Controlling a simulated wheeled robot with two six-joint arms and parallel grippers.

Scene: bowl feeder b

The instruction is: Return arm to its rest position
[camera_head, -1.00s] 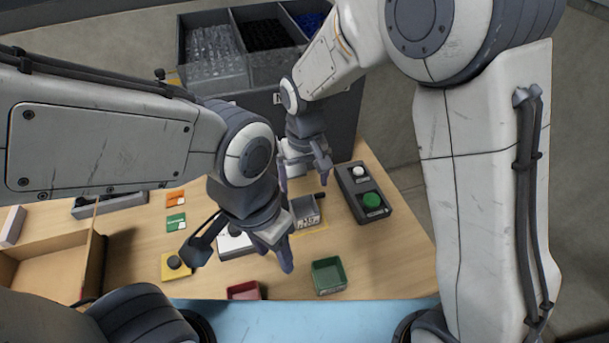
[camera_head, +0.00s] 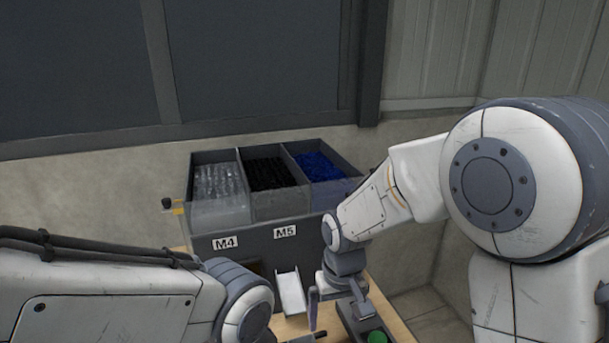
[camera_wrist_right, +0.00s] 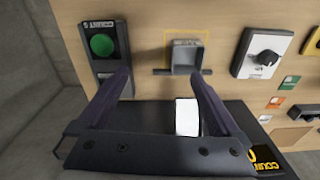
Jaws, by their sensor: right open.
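My right gripper (camera_head: 337,303) hangs in the lower right middle of the head view, in front of the feeder box. In the right wrist view its two dark fingers (camera_wrist_right: 162,85) are spread apart with nothing between their tips. My left arm comes in at the lower left of the head view; its gripper is cut off below the frame. The feeder box (camera_head: 205,248) carries labels M4 and M5 and three bins: clear pieces (camera_head: 219,182), black pieces (camera_head: 270,175) and blue pieces (camera_head: 318,166). A white chute (camera_head: 290,293) juts from its front, left of my right gripper.
A button box with a green button (camera_head: 377,337) stands low in the head view, near my right gripper. The right wrist view shows a small grey tray (camera_wrist_right: 187,56) in a yellow outline and a white box with a black knob (camera_wrist_right: 263,57). A wall rises behind the feeder.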

